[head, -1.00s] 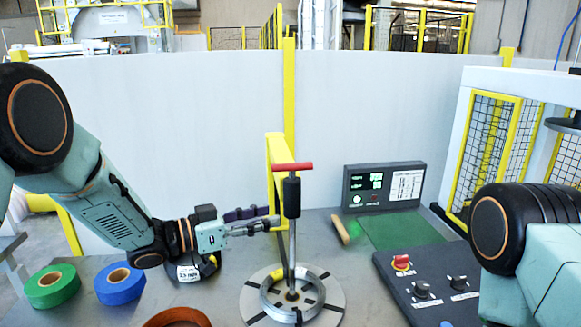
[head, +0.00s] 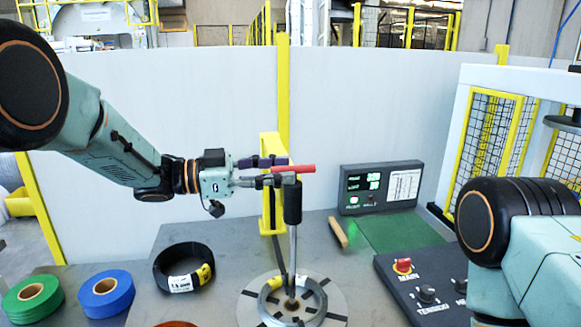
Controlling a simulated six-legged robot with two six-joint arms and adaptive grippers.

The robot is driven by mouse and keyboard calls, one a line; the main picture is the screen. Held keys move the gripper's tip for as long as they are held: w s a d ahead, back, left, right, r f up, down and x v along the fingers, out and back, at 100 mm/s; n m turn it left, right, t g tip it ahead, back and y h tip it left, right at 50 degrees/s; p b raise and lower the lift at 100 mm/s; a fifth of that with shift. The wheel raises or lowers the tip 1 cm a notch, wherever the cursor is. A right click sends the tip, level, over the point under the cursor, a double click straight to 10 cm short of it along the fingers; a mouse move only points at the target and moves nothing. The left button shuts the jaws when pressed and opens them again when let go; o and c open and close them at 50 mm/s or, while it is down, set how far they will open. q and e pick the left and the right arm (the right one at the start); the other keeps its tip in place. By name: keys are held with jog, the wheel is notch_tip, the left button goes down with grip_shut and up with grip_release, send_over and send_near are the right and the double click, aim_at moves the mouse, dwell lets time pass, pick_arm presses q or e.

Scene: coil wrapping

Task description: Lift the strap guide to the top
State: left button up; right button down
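A thin upright rod (head: 293,245) stands in the middle of a metal ring coil (head: 316,302) on a round plate (head: 246,310). It has a black sleeve (head: 292,204) and a red crossbar (head: 296,168) at its top. My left gripper (head: 280,171) is level with the crossbar and overlaps its left end. A purple piece (head: 262,160) lies along its upper side. I cannot tell whether the fingers touch the crossbar or hold anything. I cannot single out the strap guide for certain. My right arm is at the right; its gripper is out of view.
A yellow post (head: 270,205) stands behind the rod, with a dark strip running down near it. Black (head: 184,266), blue (head: 106,294) and green (head: 33,299) rolls lie at left. A screen (head: 382,188) and control panel (head: 425,285) stand at right.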

aim_at(293, 169)
pick_arm(q)
jog(key=d, duration=0.3)
jog(key=shift+w, duration=0.25)
jog(key=shift+w+d+f, duration=0.1)
jog(key=shift+w+d, duration=0.15)
jog(key=shift+w+a, duration=0.1)
jog(key=shift+a, duration=0.3)
jog(key=shift+s+d, duration=0.25)
jog(key=shift+c, duration=0.8)
jog(key=shift+d, duration=0.15)
jog(key=shift+c, duration=0.9)
jog(key=shift+w, duration=0.2)
jog(key=shift+c, duration=1.3)
grip_shut()
